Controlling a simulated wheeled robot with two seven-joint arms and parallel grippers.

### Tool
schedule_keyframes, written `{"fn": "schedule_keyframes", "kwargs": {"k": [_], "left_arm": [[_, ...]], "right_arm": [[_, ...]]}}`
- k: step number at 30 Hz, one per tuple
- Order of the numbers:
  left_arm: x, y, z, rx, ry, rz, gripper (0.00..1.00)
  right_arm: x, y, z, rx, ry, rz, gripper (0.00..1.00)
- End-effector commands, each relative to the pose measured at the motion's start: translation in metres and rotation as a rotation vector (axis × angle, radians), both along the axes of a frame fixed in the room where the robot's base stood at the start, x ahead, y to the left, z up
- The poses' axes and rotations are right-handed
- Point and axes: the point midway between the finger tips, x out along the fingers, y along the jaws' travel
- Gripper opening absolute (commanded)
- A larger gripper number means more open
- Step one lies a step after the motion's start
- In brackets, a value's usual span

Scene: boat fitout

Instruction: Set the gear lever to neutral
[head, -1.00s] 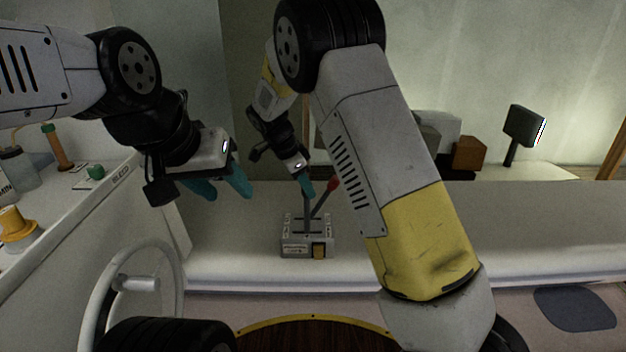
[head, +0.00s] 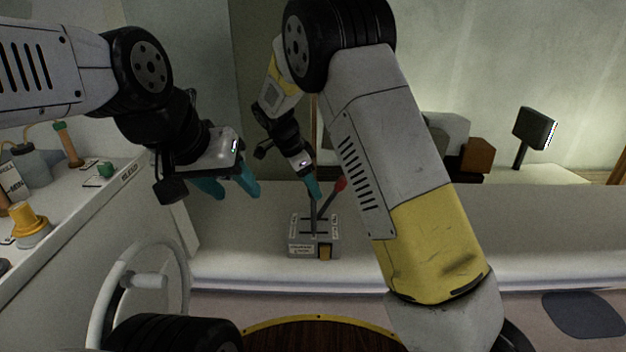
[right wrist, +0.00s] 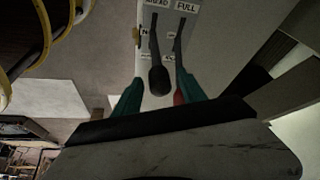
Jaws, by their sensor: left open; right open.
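A grey control box (head: 300,249) stands on the bench and carries two levers. One lever has a red knob (head: 341,184) and leans right in the head view. The other, a dark lever (head: 313,217), has a black knob (right wrist: 159,82). My right gripper (head: 313,188) is open above the box. In the right wrist view its teal fingers (right wrist: 158,90) stand either side of the black knob, and the red knob (right wrist: 179,97) is beside the right finger. Contact cannot be told. The slot plate reads AHEAD and FULL; other labels are partly hidden. My left gripper (head: 225,188) is open and empty, left of the box.
A white wheel (head: 182,285) stands at the lower left. The left counter (head: 110,205) holds a yellow-orange fitting (head: 30,225) and bottles. Boxes (head: 478,155) and a dark lamp (head: 533,128) are at the back right. The bench right of my right arm is clear.

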Motion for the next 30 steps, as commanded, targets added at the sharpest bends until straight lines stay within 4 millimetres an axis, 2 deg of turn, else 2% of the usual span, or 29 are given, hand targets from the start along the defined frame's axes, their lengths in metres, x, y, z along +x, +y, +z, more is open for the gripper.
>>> {"fn": "schedule_keyframes", "kwargs": {"k": [6,12,23,26,30], "left_arm": [[0.000,0.000,0.000,0.000,0.000,0.000,0.48],[0.000,0.000,0.000,0.000,0.000,0.000,0.48],[0.000,0.000,0.000,0.000,0.000,0.000,0.48],[0.000,0.000,0.000,0.000,0.000,0.000,0.48],[0.000,0.000,0.000,0.000,0.000,0.000,0.48]], "right_arm": [[-0.005,0.015,0.036,0.003,-0.005,0.004,0.49],[-0.009,0.023,0.059,0.003,-0.004,0.003,0.49],[-0.011,0.025,0.064,0.001,-0.001,0.002,0.49],[-0.012,0.022,0.067,0.010,0.004,0.008,0.49],[-0.022,-0.003,0.085,0.069,0.037,0.074,0.49]]}}
